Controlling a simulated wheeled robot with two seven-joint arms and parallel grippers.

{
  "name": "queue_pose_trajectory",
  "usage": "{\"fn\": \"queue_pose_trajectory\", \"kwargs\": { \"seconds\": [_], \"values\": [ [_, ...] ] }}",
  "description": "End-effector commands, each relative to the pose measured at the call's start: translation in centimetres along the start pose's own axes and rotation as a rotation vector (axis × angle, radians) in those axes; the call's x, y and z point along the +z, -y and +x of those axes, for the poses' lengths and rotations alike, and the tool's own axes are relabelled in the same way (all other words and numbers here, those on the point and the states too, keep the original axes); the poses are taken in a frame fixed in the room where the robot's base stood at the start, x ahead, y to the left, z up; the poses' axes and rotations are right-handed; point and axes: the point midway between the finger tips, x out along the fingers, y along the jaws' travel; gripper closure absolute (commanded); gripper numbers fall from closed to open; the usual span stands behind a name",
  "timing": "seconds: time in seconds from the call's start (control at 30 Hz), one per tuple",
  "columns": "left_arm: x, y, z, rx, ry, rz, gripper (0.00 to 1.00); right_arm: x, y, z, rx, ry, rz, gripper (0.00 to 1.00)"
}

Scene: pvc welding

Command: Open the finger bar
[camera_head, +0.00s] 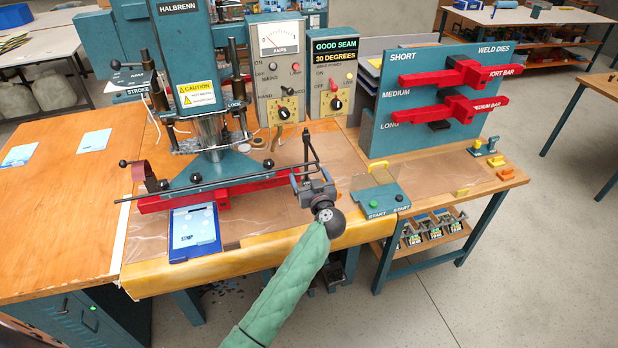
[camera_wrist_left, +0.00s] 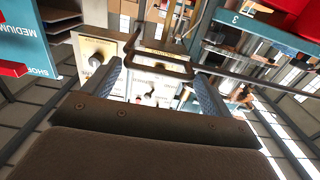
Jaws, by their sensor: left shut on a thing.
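The finger bar (camera_head: 245,178) is a thin dark rod running across the front of the teal press, above a red die bar (camera_head: 155,205). At its right end a dark handle (camera_head: 307,147) stands up. My left gripper (camera_head: 312,178) is at that right end, and the jaws are shut on the handle. In the left wrist view, the dark handle loop (camera_wrist_left: 160,68) shows between the two grey-blue fingers; the exact contact is hard to see. The rod runs off to the right there. My right gripper is not in view.
The teal press (camera_head: 182,45) stands behind the bar. A blue STMP board (camera_head: 195,238) lies in front of it. A teal two-button START box (camera_head: 380,199) sits just right of my gripper. A weld dies rack (camera_head: 440,95) with red bars stands further right.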

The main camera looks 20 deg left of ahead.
Motion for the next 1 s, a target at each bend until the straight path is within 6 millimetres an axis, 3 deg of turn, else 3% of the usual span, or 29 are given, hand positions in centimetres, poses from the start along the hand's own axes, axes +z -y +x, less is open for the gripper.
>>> {"fn": "queue_pose_trajectory", "kwargs": {
  "seconds": [0.07, 0.1, 0.13, 0.43, 0.57, 0.8, 1.0],
  "values": [
    [-0.1, -0.2, -0.1, 0.004, -0.001, -0.002, 0.56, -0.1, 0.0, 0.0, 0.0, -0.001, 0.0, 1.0],
    [-0.1, -0.2, -0.1, 0.004, -0.001, -0.002, 0.07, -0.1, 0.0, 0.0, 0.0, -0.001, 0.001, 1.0],
    [-0.1, -0.2, -0.1, 0.003, -0.001, -0.001, 0.05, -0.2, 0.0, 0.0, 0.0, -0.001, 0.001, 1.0],
    [0.1, -0.1, -0.2, 0.001, 0.0, -0.001, 0.05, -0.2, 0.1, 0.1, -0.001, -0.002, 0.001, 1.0],
    [0.3, -0.1, -1.3, 0.002, 0.001, 0.0, 0.05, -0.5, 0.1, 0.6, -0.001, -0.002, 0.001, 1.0],
    [0.4, -0.2, -5.0, 0.003, 0.001, -0.003, 0.05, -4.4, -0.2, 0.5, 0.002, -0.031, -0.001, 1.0],
    [0.2, -0.3, -7.2, 0.004, 0.0, -0.001, 0.05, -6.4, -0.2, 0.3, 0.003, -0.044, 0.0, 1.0]
  ]
}}
